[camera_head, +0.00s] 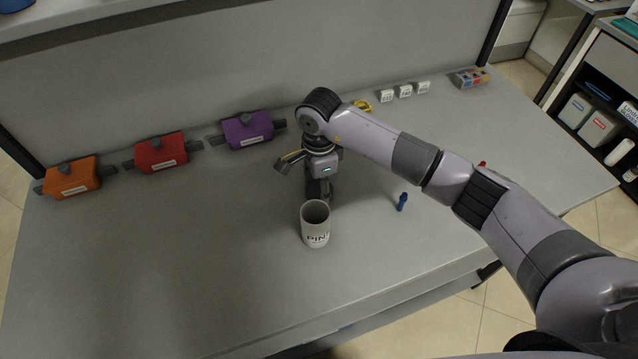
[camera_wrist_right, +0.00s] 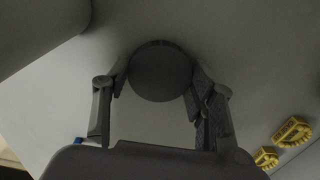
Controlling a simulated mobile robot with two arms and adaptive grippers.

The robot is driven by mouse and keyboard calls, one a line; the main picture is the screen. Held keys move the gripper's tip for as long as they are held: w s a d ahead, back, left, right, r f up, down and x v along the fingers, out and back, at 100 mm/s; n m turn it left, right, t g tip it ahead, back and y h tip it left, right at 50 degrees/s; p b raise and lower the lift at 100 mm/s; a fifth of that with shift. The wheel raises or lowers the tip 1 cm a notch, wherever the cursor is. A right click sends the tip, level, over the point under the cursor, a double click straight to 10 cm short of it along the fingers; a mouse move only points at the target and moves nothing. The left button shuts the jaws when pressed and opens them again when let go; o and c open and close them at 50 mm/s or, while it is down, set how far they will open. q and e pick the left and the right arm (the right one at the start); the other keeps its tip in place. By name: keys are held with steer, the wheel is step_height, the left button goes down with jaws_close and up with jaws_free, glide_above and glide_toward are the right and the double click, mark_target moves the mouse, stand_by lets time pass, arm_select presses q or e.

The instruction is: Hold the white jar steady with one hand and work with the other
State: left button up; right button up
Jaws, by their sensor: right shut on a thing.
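My right gripper (camera_head: 319,190) points down just behind the jar. In the right wrist view my right gripper (camera_wrist_right: 160,92) is shut on a round, dark grey thing (camera_wrist_right: 160,72), seen end-on between the fingers. The pale curved wall at the upper left there looks like the jar (camera_wrist_right: 38,30), apart from the fingers. In the head view the held thing is mostly hidden. My left gripper is out of view.
A blue peg-like piece (camera_head: 402,201) stands right of the jar. Orange (camera_head: 70,178), red (camera_head: 162,154) and purple (camera_head: 247,131) boxes line the back left. Yellow pieces (camera_head: 362,106), white labelled blocks (camera_head: 404,91) and a small tray (camera_head: 471,78) sit back right. The front left table is clear.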

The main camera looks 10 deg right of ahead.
steer(key=shift+f, duration=0.1)
steer(key=o, duration=1.3)
steer(key=shift+c, duration=0.2)
